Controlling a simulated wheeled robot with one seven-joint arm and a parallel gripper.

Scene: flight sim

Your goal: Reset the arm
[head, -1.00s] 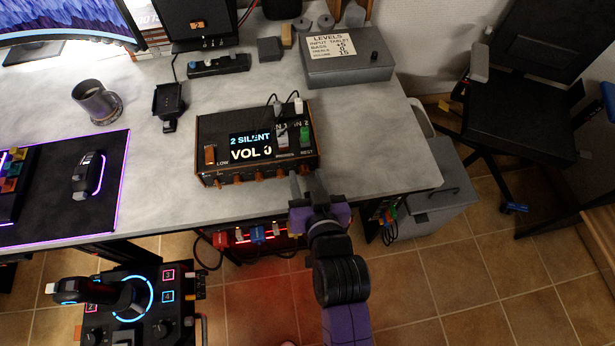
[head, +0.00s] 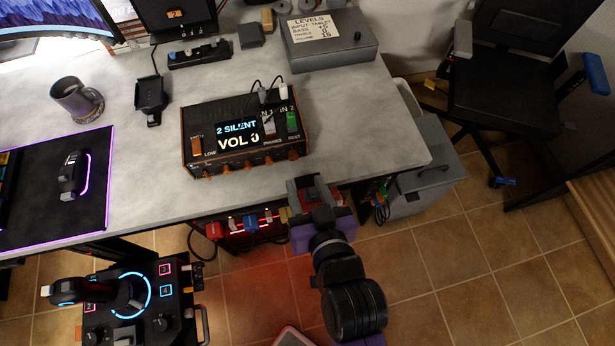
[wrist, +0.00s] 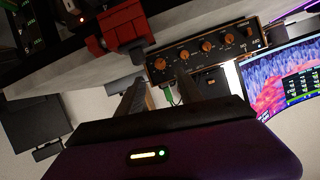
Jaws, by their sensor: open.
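My gripper (head: 317,188) is at the front edge of the desk in the head view, just in front of and right of the audio box. In the wrist view its two dark fingers (wrist: 160,98) are spread apart with nothing visible between them. The audio box (head: 222,171) stands on the desk, with "2 SILENT" and "VOL 0" on its screen and a row of orange knobs along its front. Its knobs also show in the wrist view (wrist: 207,46), beyond the fingers. My gripper looks apart from the box.
The grey desk (head: 375,140) is clear right of the box. A levels box (head: 335,58) stands behind. Red and blue connectors (head: 250,222) sit under the desk edge, close left of my gripper. A joystick panel (head: 130,305) is lower left, and a chair (head: 505,95) stands right.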

